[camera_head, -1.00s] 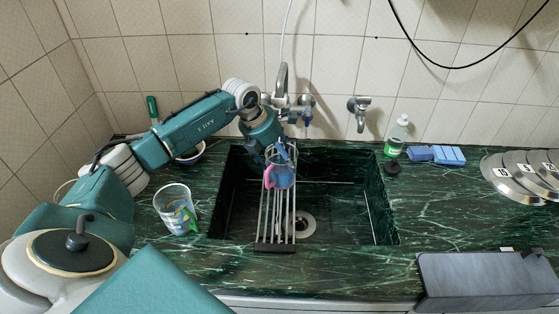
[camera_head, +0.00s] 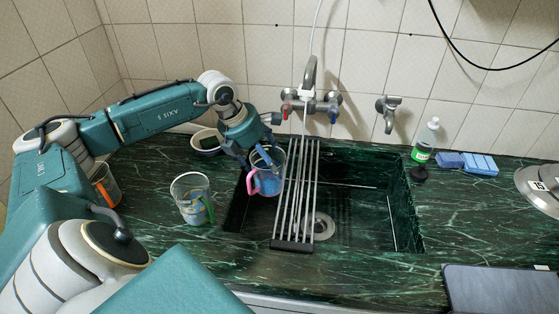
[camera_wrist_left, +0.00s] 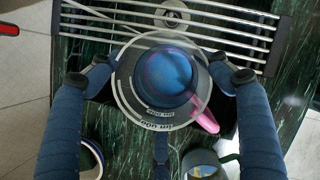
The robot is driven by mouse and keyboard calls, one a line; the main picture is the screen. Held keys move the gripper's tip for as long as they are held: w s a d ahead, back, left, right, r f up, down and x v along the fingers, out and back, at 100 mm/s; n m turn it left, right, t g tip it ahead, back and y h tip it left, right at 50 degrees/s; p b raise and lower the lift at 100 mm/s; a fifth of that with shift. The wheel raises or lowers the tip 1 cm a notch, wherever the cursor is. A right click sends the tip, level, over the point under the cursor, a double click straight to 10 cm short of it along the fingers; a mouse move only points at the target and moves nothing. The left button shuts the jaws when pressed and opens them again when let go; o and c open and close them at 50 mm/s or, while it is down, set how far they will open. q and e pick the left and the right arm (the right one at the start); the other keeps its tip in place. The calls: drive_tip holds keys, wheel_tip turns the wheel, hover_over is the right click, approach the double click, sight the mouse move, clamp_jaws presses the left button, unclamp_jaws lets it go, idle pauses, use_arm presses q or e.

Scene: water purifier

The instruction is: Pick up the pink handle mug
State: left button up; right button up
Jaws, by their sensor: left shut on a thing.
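The mug (camera_head: 270,184) is clear, bluish inside, with a pink handle. It is held in the air over the left part of the sink, beside the metal rack. My left gripper (camera_head: 264,156) is shut around its upper part. In the left wrist view, the mug (camera_wrist_left: 165,75) sits between the two fingers of the gripper (camera_wrist_left: 161,76), opening toward the camera, with its pink handle toward the lower right. My right gripper is not in view.
A metal rack (camera_head: 292,245) lies across the sink (camera_head: 345,215). A green-handled mug (camera_head: 190,198), another mug (camera_head: 104,185) and a bowl (camera_head: 206,142) stand left of the sink. A faucet (camera_head: 310,85) rises behind. A bottle (camera_head: 426,140) and blue sponges (camera_head: 480,164) stand right.

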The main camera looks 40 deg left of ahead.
use_arm(q)
drive_tip(key=s+a+b, duration=0.2)
drive_tip(key=s, duration=0.4)
drive_tip(key=shift+a, duration=0.4)
drive_tip(key=shift+r, duration=0.15)
